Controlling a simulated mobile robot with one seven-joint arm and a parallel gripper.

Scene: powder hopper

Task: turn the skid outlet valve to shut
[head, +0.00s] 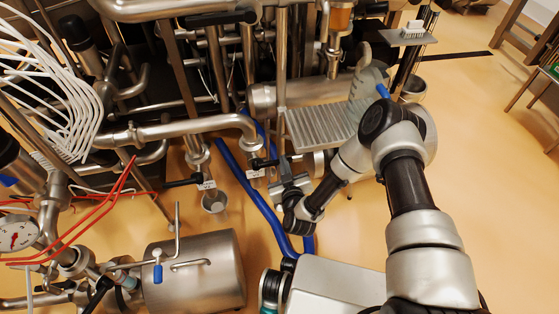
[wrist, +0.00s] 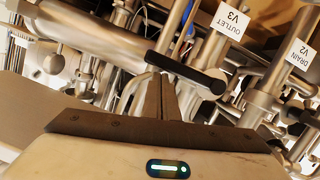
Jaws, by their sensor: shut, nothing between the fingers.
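The skid outlet valve carries a white label (wrist: 229,22) reading OUTLET V3 in the wrist view. Its black lever handle (wrist: 187,73) lies roughly crosswise to the labelled steel pipe. My gripper (wrist: 160,88) is shut and empty, its fingertips close beside the handle; I cannot tell whether they touch. In the head view the handle (head: 263,162) shows small below the bent steel pipe, with my gripper (head: 281,166) just right of it. My gripper and wrist partly cover that spot.
A second valve labelled DRAIN V2 (wrist: 299,57) stands beside the outlet valve; its black lever (head: 183,182) is at left in the head view. A small metal cup (head: 214,201) and a blue hose (head: 247,190) are below. Dense pipework fills the back.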

